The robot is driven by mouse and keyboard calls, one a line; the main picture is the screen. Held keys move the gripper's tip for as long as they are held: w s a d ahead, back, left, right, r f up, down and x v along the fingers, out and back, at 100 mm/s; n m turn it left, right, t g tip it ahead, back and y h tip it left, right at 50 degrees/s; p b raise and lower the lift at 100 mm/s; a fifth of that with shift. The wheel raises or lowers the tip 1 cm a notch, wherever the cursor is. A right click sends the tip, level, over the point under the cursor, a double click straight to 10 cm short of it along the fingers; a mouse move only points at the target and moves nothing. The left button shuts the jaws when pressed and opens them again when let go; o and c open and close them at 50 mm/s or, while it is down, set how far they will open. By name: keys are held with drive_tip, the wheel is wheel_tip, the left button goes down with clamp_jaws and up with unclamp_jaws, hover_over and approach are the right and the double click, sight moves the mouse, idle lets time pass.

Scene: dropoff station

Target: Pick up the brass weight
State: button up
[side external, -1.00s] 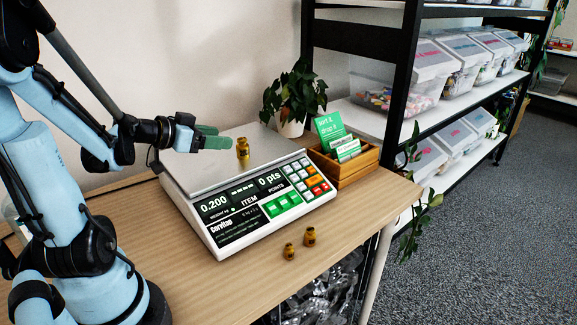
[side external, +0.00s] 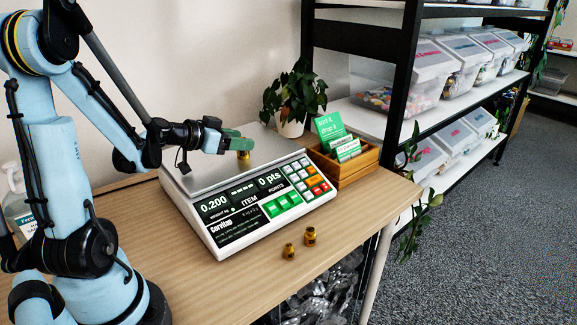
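A brass weight (side external: 243,155) stands upright on the steel pan of the scale (side external: 205,178). Its top is hidden behind the green fingers of my gripper (side external: 241,143). The fingers point right and are level with the weight's upper part. I cannot tell whether they touch it or have closed on it. Two more brass weights stand on the table in front of the scale, a smaller one (side external: 289,251) and a slightly larger one (side external: 309,236). The scale's display reads 0.200.
A potted plant (side external: 296,96) stands behind the scale, with a wooden card box (side external: 345,168) to its right. A shelf (side external: 440,119) with clear bins is at the right. A bottle (side external: 18,203) stands at the far left. The front of the wooden table (side external: 215,285) is mostly clear.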

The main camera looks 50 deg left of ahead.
drive_tip(key=c, duration=0.9)
clamp_jaws()
drive_tip(key=shift+r, duration=0.15)
